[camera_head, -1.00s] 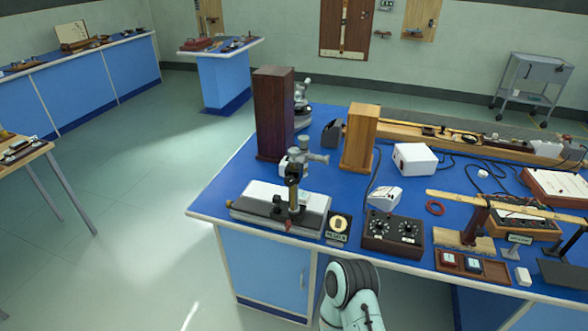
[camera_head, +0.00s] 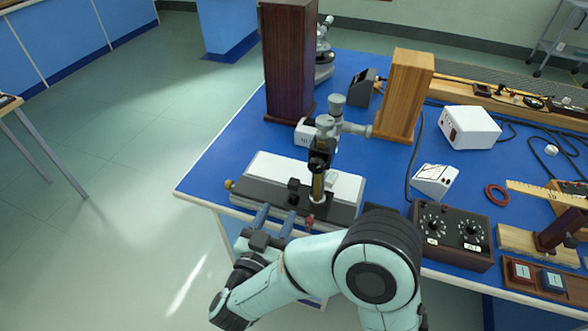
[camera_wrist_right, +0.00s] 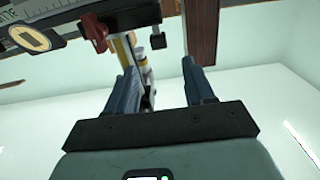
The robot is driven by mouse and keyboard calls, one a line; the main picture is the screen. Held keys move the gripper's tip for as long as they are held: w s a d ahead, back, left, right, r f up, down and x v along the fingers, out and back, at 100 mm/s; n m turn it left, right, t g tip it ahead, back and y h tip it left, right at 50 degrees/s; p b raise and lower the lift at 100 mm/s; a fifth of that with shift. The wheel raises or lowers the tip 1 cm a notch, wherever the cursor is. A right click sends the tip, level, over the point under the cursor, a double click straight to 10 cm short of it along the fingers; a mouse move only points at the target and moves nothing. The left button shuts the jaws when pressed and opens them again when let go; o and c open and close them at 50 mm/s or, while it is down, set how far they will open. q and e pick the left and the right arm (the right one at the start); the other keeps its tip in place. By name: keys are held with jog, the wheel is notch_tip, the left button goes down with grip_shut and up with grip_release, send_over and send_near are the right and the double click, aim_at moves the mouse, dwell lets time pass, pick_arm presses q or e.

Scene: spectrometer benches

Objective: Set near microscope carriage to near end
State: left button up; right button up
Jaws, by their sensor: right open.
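The near travelling microscope (camera_head: 318,160), with a grey head and brass column, stands upright on a dark base (camera_head: 260,199) at the bench's front left corner. Its carriage sits toward the right part of the base. A red knob (camera_head: 310,221) shows at the carriage's front; it also shows in the right wrist view (camera_wrist_right: 93,32). A small black block (camera_head: 293,190) is left of the column. My right gripper (camera_head: 275,216) is open and empty in front of the base, left of the red knob. In the wrist view, the brass column (camera_wrist_right: 124,52) appears beyond the fingers. My left gripper is not in view.
A tall dark wooden box (camera_head: 288,65) and a lighter wooden box (camera_head: 404,95) stand behind the microscope. The blue bench top left of the microscope is clear.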

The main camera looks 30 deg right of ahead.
aim_at(295, 179)
jog(key=x, duration=1.3)
jog(key=shift+a, duration=0.1)
grip_shut()
